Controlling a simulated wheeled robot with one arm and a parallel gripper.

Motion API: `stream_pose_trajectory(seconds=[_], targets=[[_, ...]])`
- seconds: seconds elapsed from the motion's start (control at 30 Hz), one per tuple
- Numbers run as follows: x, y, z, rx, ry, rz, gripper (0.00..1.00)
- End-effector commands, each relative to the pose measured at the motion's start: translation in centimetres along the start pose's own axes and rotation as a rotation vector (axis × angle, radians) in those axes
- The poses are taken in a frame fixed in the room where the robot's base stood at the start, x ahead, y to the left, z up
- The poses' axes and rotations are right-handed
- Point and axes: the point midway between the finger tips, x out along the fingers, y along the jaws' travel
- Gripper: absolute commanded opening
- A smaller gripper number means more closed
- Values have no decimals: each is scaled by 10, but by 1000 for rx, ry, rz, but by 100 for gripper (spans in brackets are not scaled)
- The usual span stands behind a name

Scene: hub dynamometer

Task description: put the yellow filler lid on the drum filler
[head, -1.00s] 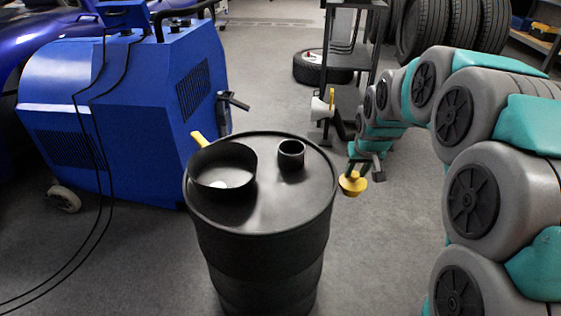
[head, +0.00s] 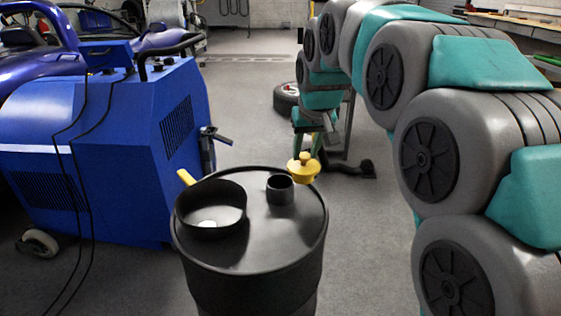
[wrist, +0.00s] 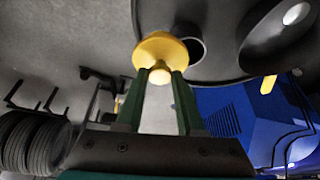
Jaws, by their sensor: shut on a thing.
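The yellow filler lid (head: 303,169), a round disc with a knob, is in my gripper (wrist: 160,75). The green fingers are shut on its knob, as the wrist view (wrist: 158,48) shows. The drum filler (head: 280,189) is a short black open neck on top of the black drum (head: 255,255). In the head view the lid hangs just right of the neck and a little higher, apart from it. In the wrist view the lid covers part of the neck (wrist: 194,48).
A round black pan (head: 210,215) with a yellow handle (head: 186,178) sits on the drum top, left of the neck. A blue machine (head: 110,160) stands left of the drum. A dark stand is behind, with a tyre (head: 286,98) on the floor.

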Motion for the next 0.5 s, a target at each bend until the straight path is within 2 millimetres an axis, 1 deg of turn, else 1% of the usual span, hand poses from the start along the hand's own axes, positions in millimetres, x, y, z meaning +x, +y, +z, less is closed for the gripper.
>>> stream_pose_trajectory(seconds=[0.03, 0.1, 0.2, 0.33, 0.5], targets=[[4, -12, -6, -4, -1, 0, 0], [8, -25, -13, -3, 0, -1, 0], [13, -39, -20, -2, 0, 0, 0], [17, -50, -26, -1, 0, 0, 0], [24, -52, -23, 0, -3, 0, 0]])
